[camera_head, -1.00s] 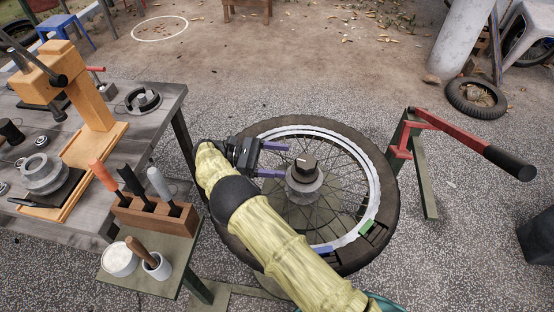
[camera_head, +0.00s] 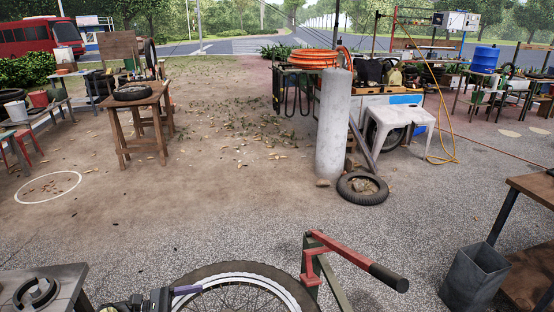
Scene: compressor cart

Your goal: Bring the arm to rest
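My gripper (camera_head: 180,301) is at the bottom edge of the view, at the left rim of a spoked wheel (camera_head: 200,275). One purple finger shows, set toward the far side of the black gripper body. The other finger and most of my arm are cut off below the frame. The visible finger stands apart from the body's middle, and nothing shows held against it.
A red lever with a black grip (camera_head: 345,255) stands right of the wheel. A workbench corner (camera_head: 70,285) is at lower left. A grey bin (camera_head: 475,277) and a bench are at right. Open ground lies between.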

